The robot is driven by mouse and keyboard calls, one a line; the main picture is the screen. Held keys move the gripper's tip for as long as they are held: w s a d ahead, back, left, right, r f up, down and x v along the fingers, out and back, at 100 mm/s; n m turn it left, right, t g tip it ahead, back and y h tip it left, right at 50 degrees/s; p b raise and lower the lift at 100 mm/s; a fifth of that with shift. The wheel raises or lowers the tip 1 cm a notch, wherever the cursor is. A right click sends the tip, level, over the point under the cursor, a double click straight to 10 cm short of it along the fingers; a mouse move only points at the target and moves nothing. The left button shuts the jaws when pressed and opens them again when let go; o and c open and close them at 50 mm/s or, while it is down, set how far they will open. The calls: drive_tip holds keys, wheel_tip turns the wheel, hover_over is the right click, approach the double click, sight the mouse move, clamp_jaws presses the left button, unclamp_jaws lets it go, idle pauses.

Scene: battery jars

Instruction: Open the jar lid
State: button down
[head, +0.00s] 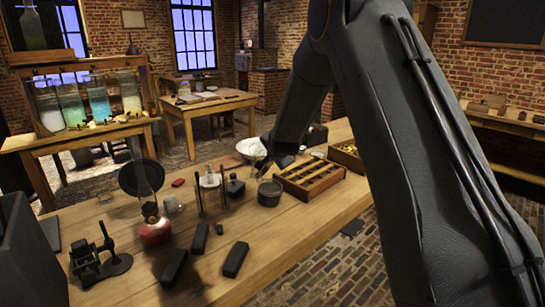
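My arm comes down from the upper right, and my gripper (268,160) is low over the far part of the wooden workbench (300,235). Its fingers are small and dark here, and I cannot tell whether they are open. A dark round pot (269,193) stands on the bench just below and in front of my gripper, apart from it. Several glass battery jars (98,98) with white, green and blue contents stand on a separate stand at the left. I cannot make out which jar has a lid.
A white bowl (250,147) is beside my gripper. A slotted wooden rack (311,180) lies right of the pot. A red-bottomed glass vessel (155,232), black blocks (235,259) and a black metal device (97,260) are nearer. Bare bench shows at the front right.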

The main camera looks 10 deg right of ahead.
drive_tip(key=shift+d+r, duration=0.1)
idle(0.5)
drive_tip(key=c, duration=2)
unclamp_jaws()
drive_tip(key=s+r+p, duration=0.2)
drive_tip(key=s+a+r+p, duration=0.1)
drive_tip(key=r, duration=0.1)
drive_tip(key=s+a+r+p, duration=0.1)
drive_tip(key=s+r+p, duration=0.1)
drive_tip(key=shift+s+r+p, duration=0.3)
drive_tip(key=shift+s, duration=0.1)
drive_tip(key=shift+b+v, duration=1.25)
drive_tip(key=shift+v, duration=2.6)
